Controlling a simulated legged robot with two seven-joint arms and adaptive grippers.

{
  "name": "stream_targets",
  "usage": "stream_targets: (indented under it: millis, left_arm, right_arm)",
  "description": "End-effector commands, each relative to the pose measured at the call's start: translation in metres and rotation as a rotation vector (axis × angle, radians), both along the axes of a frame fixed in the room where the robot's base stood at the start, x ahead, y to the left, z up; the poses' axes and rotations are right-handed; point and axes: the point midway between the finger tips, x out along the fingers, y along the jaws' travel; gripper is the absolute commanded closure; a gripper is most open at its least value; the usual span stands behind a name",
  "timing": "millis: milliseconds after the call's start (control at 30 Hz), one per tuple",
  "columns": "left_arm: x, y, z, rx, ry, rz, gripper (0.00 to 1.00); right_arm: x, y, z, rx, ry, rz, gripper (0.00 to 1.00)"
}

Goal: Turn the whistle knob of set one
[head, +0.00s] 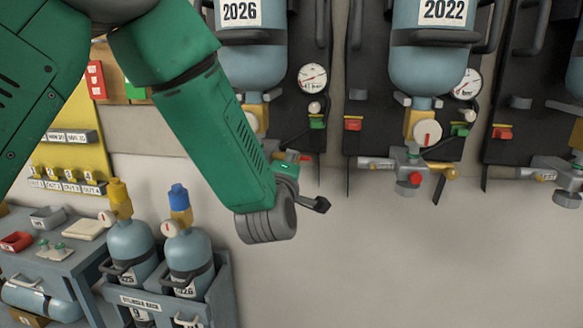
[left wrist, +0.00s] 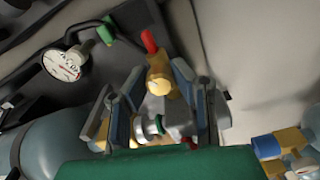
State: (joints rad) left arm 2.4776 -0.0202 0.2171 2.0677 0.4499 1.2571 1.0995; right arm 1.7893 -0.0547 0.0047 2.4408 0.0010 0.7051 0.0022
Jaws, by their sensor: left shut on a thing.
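The leftmost breathing set in the head view has a light blue cylinder (head: 252,60) marked 2026 on a dark backplate. My green left arm covers much of its lower part. My left gripper (head: 302,185) is at the lower end of this set, mostly hidden behind my wrist. In the left wrist view, the gripper (left wrist: 160,84) has its grey fingers on both sides of a yellow knob (left wrist: 158,84), which I take to be the whistle knob, on a grey valve body. It is shut on it; the exact contact is partly hidden. My right gripper is not in view.
A second set with cylinder 2022 (head: 431,68) hangs to the right, with a grey valve (head: 407,165). A pressure gauge (left wrist: 62,63) and hose are close to the gripper. A cylinder rack (head: 222,290) stands lower left. The wall below the sets is clear.

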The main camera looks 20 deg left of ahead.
Motion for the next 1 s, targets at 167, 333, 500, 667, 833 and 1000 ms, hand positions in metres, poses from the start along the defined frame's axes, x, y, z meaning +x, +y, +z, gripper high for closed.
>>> stream_targets:
  millis: [167,333,500,667,833,1000]
  left_arm:
    - [-0.0021,-0.0008,-0.0075,0.161,0.056,-0.002,1.00]
    - [-0.0022,-0.0010,-0.0081,0.304,0.092,-0.001,1.00]
    - [-0.0024,-0.0009,-0.0086,0.419,0.120,-0.002,1.00]
    - [-0.0024,-0.0007,-0.0092,0.499,0.140,-0.002,1.00]
    - [-0.0023,-0.0010,-0.0098,0.551,0.153,-0.002,1.00]
    - [-0.0022,-0.0012,-0.0101,0.574,0.159,-0.003,1.00]
  right_arm:
    - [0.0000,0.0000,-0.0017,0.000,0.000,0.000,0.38]
    - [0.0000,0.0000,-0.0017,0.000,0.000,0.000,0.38]
    - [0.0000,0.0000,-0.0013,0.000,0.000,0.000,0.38]
    - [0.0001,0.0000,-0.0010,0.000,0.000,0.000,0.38]
    - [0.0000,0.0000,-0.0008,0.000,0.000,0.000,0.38]
    - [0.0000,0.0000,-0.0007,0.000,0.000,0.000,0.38]
